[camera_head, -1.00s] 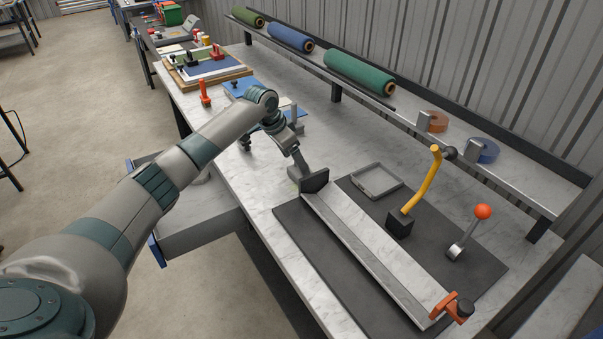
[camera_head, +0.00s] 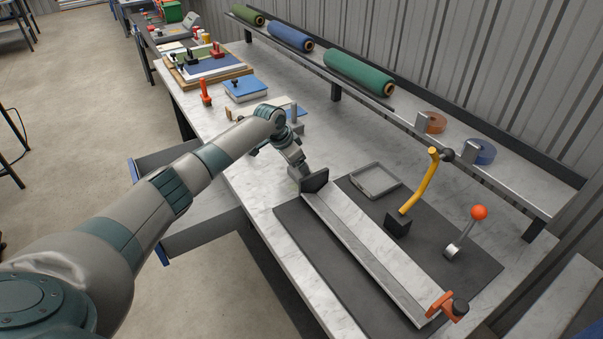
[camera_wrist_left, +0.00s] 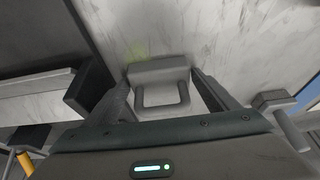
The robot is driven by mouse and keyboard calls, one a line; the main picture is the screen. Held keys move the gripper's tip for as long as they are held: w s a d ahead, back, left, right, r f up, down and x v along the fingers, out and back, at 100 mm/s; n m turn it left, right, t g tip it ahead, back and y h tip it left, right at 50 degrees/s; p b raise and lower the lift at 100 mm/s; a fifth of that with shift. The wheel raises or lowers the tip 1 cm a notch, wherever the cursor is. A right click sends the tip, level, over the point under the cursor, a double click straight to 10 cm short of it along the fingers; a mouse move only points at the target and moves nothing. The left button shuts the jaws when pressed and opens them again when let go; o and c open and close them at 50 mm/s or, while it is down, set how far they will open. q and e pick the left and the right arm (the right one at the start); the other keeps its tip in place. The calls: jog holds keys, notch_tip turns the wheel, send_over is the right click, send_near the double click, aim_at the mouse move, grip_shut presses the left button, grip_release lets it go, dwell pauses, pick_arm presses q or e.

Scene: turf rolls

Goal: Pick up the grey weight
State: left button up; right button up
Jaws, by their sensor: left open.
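The grey weight (camera_wrist_left: 158,66) shows in the left wrist view as a grey block with a looped handle, resting on the pale marbled bench. My left gripper (camera_wrist_left: 162,82) is open, with one finger on each side of the weight's handle. I cannot tell whether the fingers touch it. In the head view my left gripper (camera_head: 299,168) is down at the bench beside the black end plate (camera_head: 314,181), and my arm mostly hides the weight. My right gripper is not in view.
A second grey weight (camera_wrist_left: 281,112) stands to the right in the wrist view. A metal channel (camera_head: 375,250) on a dark mat (camera_head: 290,225) starts at the end plate. A yellow-handled tool (camera_head: 420,185) and grey tray (camera_head: 375,180) stand nearby. Turf rolls (camera_head: 358,73) lie on the back shelf.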

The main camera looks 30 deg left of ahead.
pick_arm(q)
jog(key=c, duration=1.8)
jog(key=shift+w+r, duration=0.15)
jog(key=shift+r, duration=0.05)
jog(key=shift+c, duration=0.2)
jog(key=shift+r, duration=0.6)
jog(key=shift+r+b, duration=1.4)
jog(key=shift+r, duration=3)
